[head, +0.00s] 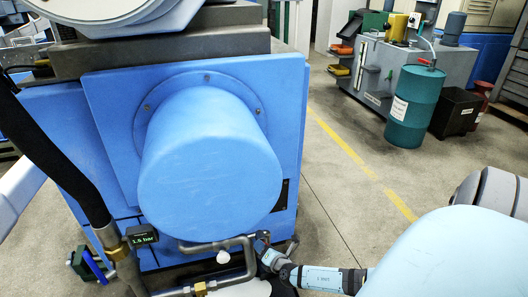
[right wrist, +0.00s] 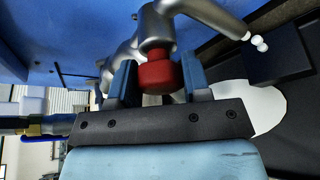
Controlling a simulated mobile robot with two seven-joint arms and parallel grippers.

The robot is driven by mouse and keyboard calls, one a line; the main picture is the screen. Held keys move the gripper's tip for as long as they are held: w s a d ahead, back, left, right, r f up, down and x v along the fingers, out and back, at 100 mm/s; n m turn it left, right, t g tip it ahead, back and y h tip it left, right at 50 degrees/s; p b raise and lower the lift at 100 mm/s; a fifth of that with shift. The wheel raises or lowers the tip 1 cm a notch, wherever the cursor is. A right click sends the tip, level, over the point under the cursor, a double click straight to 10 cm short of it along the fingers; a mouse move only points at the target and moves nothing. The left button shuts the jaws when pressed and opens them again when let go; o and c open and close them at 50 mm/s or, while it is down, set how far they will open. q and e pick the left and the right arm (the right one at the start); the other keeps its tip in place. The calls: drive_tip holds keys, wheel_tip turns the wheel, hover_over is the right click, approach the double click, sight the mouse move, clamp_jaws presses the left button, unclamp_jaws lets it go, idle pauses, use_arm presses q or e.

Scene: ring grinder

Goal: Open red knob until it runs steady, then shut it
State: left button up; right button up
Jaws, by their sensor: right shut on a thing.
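The red knob (right wrist: 158,76) sits on a grey metal pipe fitting in the right wrist view. The fingers of my right gripper (right wrist: 158,85) stand on both sides of it, shut on it. In the head view my right gripper (head: 270,258) reaches the pipe from the right, and the knob is hidden there. A small display (head: 142,238) with green digits reads about 1.5 bar. Small white blobs (right wrist: 258,42) show by the pipe's end, and a white blob (head: 222,257) also shows in the head view. My left gripper is not in view.
The blue grinder housing (head: 285,130) with its round cover (head: 210,165) stands close above the pipe (head: 215,246). A black hose (head: 50,150) runs down at left. A green and blue fitting (head: 88,266) is at lower left. A teal drum (head: 414,108) stands far off; open floor lies between.

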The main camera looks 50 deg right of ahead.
drive_tip(key=o, duration=0.6)
drive_tip(key=shift+o, duration=0.2)
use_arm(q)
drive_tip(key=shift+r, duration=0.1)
use_arm(e)
drive_tip(key=shift+s+r, duration=0.15)
drive_tip(key=shift+s, duration=0.15)
use_arm(q)
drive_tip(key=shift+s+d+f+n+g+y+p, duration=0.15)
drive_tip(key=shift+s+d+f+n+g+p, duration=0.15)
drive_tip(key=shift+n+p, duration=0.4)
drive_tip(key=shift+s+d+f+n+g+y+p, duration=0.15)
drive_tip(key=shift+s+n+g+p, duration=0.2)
drive_tip(key=shift+p, duration=0.5)
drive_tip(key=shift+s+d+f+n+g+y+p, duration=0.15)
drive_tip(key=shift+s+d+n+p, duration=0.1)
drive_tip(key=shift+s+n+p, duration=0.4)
use_arm(e)
drive_tip(key=v, duration=1.3)
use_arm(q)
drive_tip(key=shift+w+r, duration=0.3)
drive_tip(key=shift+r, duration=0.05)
use_arm(e)
drive_tip(key=shift+a, duration=0.1)
